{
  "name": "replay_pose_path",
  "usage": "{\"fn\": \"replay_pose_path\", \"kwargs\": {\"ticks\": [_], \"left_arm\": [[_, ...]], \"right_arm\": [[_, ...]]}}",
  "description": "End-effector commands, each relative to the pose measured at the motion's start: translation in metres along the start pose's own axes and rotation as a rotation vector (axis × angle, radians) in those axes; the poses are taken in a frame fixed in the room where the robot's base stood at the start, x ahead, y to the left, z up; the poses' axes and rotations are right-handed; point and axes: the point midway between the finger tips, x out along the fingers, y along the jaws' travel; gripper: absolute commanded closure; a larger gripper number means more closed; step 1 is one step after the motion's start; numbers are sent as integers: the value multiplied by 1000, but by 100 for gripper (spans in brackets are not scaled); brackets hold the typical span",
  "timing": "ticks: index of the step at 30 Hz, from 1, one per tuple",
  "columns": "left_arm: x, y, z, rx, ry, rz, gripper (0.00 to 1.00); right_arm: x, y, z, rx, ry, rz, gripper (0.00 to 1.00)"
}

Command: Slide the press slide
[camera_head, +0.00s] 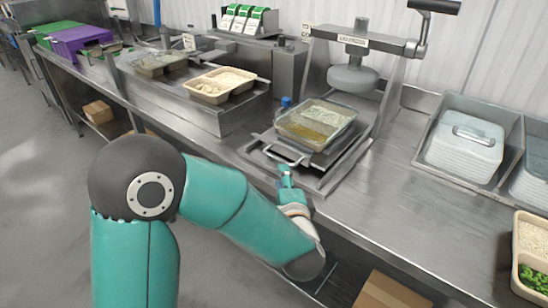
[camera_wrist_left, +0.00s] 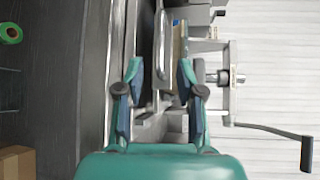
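The press slide (camera_head: 330,172) is a flat metal plate on rails under the lidding press (camera_head: 357,50), with a bent bar handle (camera_head: 285,156) at its front. A clear tray with rice and a greenish-brown filling (camera_head: 316,124) sits on the slide, in front of the round press head. My left gripper (camera_head: 284,172) is just in front of the handle, pointing at it. In the left wrist view my gripper's fingers (camera_wrist_left: 160,72) are spread apart, and the handle (camera_wrist_left: 160,45) shows ahead between them. I see no contact with it. My right gripper is not in view.
A beige two-part food tray (camera_head: 221,84) stands on the counter at left. White lids fill a steel bin (camera_head: 466,145) at right, and another food tray (camera_head: 532,254) is at the lower right. Bare counter (camera_head: 400,215) lies right of the slide.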

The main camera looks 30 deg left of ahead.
Motion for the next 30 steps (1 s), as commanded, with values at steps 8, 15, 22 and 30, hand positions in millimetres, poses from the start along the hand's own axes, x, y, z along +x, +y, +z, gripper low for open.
{"fn": "replay_pose_path", "kwargs": {"ticks": [8, 15, 22, 30], "left_arm": [[60, 0, 1, 0, -3, 2, 63], [91, 0, 0, 1, 0, 1, 63], [99, 0, 1, 1, 1, 0, 63], [99, 0, 1, 1, 0, 0, 76]], "right_arm": [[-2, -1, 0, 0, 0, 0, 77], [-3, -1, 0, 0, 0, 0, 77], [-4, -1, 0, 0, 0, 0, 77], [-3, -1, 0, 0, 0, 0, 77]]}}
